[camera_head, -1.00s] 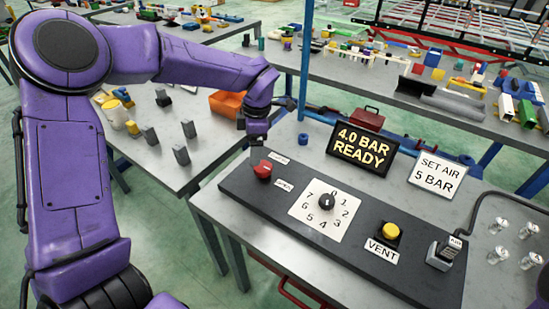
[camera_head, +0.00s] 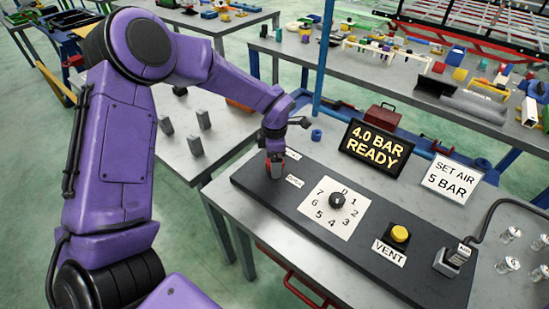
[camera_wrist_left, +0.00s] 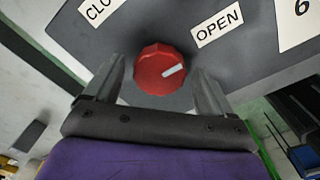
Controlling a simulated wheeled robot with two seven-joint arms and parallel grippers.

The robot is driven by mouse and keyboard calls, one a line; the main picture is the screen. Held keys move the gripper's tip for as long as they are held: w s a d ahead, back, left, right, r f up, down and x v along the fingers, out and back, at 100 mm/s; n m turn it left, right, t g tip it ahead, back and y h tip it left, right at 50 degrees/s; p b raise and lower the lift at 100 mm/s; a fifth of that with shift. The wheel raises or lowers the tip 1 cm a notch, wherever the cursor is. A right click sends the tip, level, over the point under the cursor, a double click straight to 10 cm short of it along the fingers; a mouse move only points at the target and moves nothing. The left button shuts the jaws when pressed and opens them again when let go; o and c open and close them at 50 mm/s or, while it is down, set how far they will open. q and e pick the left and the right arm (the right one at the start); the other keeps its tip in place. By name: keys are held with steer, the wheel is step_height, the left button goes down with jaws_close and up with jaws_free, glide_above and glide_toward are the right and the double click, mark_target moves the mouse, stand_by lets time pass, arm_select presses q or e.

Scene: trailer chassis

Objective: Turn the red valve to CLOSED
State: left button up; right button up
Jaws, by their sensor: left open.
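The red valve (camera_wrist_left: 150,68) is a round ribbed knob with a white pointer mark. In the left wrist view the mark points right and slightly up, nearer the OPEN label (camera_wrist_left: 217,26) than the partly cut-off CLO… label (camera_wrist_left: 97,9). My left gripper (camera_head: 275,165) is over the valve on the dark panel (camera_head: 262,186). Its jaws are open, with one finger on each side of the knob and visible gaps between. I cannot tell whether the fingers reach fully down beside it. In the head view the gripper mostly hides the valve. My right gripper is not in view.
Beside the valve are a black dial (camera_head: 337,200) on a numbered plate, a yellow VENT button (camera_head: 400,233) and a grey connector block (camera_head: 452,258). A display (camera_head: 375,148) reads 4.0 BAR READY. A sign (camera_head: 451,180) reads SET AIR 5 BAR. Grey blocks (camera_head: 195,145) stand on the left table.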

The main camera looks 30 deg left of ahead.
arm_select(q)
steer(key=c, duration=1.1)
steer(key=shift+o, duration=0.2)
steer(key=shift+n, duration=0.3)
steer(key=n+b, duration=0.2)
steer(key=shift+f+n, duration=0.1)
steer(key=shift+n, duration=0.3)
steer(key=n+b, duration=0.2)
steer(key=n, duration=0.3)
steer(key=n+b, duration=0.3)
steer(key=n, duration=0.2)
steer(key=shift+w+n+b, duration=0.1)
steer(key=shift+n+b, duration=1.25)
steer(key=shift+n, duration=0.85)
